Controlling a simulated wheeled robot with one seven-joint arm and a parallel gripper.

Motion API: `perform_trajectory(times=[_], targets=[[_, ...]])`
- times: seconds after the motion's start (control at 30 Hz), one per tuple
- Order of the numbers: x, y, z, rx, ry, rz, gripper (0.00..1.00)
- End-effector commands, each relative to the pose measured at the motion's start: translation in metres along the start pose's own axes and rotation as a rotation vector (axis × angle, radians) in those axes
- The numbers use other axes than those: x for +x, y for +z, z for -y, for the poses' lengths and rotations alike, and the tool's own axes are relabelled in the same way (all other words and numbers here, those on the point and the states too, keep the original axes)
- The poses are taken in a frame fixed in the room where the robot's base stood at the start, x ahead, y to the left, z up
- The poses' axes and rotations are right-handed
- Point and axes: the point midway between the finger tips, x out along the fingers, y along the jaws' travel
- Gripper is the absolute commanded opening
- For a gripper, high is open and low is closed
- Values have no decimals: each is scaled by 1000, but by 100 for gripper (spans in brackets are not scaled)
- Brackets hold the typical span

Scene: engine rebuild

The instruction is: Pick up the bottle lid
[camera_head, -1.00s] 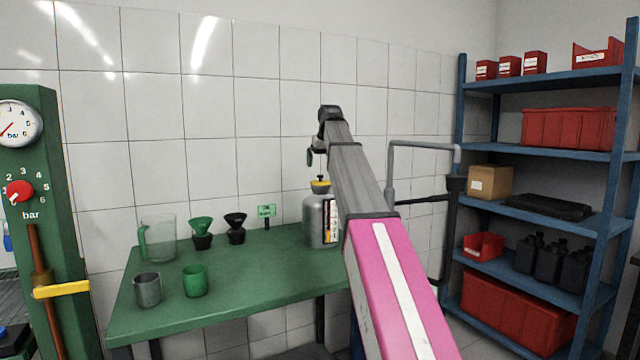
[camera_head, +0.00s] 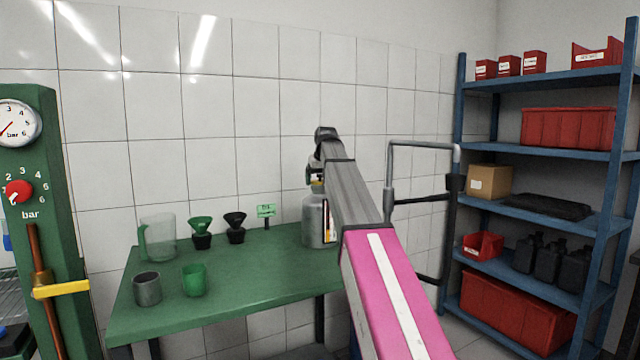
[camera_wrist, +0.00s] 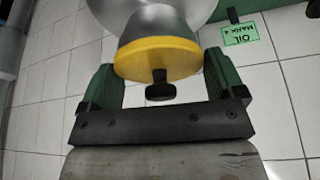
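The bottle lid is a yellow disc with a black knob; in the wrist view the lid (camera_wrist: 158,58) sits on the silver bottle (camera_wrist: 160,18). My gripper (camera_wrist: 160,70) is open, with its green fingers on either side of the lid; I cannot tell whether they touch it. In the head view the bottle (camera_head: 313,222) stands upright at the right of the green table (camera_head: 240,280). The lid (camera_head: 317,186) is mostly hidden there behind my gripper and arm.
A clear jug (camera_head: 160,238), a green funnel (camera_head: 201,230), a black funnel (camera_head: 235,230), a metal cup (camera_head: 147,290) and a green cup (camera_head: 195,280) stand left on the table. A green sign (camera_head: 266,211) is beside the bottle. The tiled wall is close behind.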

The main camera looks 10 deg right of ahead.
Motion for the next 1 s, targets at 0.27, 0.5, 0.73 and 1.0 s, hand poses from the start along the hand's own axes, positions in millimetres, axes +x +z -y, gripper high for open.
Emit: perform_trajectory(times=[0.27,0.5,0.73,1.0], targets=[[0,0,0,0,0,0,60],[-5,-2,0,0,0,-1,60],[-32,-15,0,0,0,-2,60],[-66,-34,54,-4,-2,-1,60]])
